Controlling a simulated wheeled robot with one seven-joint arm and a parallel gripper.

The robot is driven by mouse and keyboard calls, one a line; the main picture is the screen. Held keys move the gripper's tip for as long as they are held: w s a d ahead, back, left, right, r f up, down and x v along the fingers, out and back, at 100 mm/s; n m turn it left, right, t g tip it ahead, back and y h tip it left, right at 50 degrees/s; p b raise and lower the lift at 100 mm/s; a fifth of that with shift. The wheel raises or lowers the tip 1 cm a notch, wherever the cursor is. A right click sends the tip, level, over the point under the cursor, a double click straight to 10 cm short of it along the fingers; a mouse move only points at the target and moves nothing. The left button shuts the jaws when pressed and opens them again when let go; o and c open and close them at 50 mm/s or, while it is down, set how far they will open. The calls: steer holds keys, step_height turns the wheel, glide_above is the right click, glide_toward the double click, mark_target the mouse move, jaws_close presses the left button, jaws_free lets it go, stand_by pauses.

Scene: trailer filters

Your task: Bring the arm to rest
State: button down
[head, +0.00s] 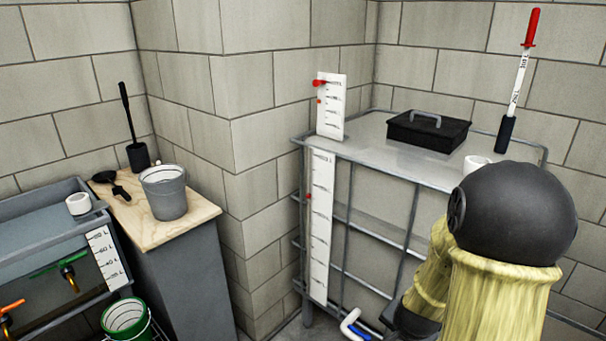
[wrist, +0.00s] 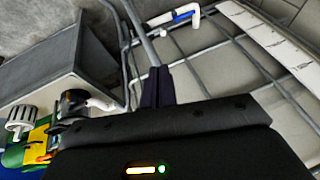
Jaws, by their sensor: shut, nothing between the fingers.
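My gripper (wrist: 158,88) shows in the wrist view as two dark fingers side by side, shut with nothing between them. Grey metal bars of the tank frame lie behind the fingertips; I cannot tell how far off they are. In the head view my arm, with a black joint and pale yellow links, fills the lower right. My gripper cannot be made out there.
A caged tank (head: 368,127) carries a black lidded box (head: 428,133) and a white scale board (head: 332,105). A wooden-topped cabinet (head: 133,218) holds a grey bucket (head: 165,192). A grey trough (head: 40,232) and a green bucket (head: 126,318) are at left.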

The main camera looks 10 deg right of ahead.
steer(key=s+a+r+n+g+y, duration=0.1)
steer(key=s+a+r+n, duration=0.2)
steer(key=a+n, duration=0.3)
steer(key=s+a+r+n+g+y, duration=0.1)
steer(key=s+a+r+n, duration=0.3)
steer(key=a, duration=0.4)
steer(key=w+p+v, duration=0.3)
steer(key=p+v, duration=0.9)
steer(key=p, duration=0.1)
steer(key=shift+w+r+n, duration=0.2)
steer(key=shift+r+n, duration=0.2)
steer(key=shift+r, duration=0.15)
steer(key=shift+w+d, duration=0.1)
